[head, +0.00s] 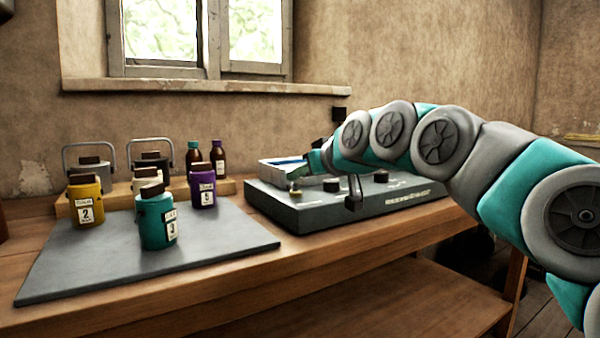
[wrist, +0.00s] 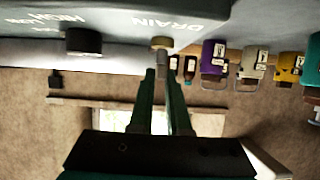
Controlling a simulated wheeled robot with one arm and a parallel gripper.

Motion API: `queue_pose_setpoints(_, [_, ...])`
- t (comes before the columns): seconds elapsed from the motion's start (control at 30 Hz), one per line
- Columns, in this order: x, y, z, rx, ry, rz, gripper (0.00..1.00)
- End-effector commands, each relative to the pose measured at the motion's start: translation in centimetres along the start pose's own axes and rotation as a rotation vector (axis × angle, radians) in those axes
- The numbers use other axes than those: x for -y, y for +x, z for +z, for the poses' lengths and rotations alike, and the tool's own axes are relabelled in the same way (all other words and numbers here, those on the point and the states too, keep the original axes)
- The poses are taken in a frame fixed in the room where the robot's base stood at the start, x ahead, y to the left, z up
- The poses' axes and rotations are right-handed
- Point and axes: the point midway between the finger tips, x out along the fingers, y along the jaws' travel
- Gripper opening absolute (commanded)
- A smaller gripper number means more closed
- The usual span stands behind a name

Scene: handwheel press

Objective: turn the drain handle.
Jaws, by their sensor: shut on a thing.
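The drain handle is a tan round base with a grey stem, beside the DRAIN lettering in the wrist view (wrist: 162,43). It sits on the grey machine housing (head: 330,212). In the head view the handle's base shows (head: 295,191) at the housing's left end. My gripper (head: 300,172) reaches down to it from the right. In the wrist view my gripper (wrist: 161,72) has its two dark green fingers at the grey stem, shut on the handle. The fingers hide part of the stem.
A black knob (wrist: 83,42) sits beside the handle near HIGH and LOW lettering. A black lever (head: 354,193) sticks out at the housing's front. A white tray (head: 274,173) stands behind. Several labelled canisters, such as the teal one (head: 156,222), stand left on the bench and grey mat (head: 90,270).

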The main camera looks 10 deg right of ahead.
Motion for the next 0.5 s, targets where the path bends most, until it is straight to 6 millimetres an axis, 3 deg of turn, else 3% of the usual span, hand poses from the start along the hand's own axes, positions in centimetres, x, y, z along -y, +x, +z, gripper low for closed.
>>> queue_pose_setpoints(0.23, [0.03,0.0,-0.05,-0.001,0.0,0.0,0.0])
queue_pose_setpoints(0.27, [0.04,0.0,-0.04,-0.001,0.0,0.0,0.16])
queue_pose_setpoints(0.5, [0.03,0.01,-0.02,0.0,0.0,0.0,0.43])
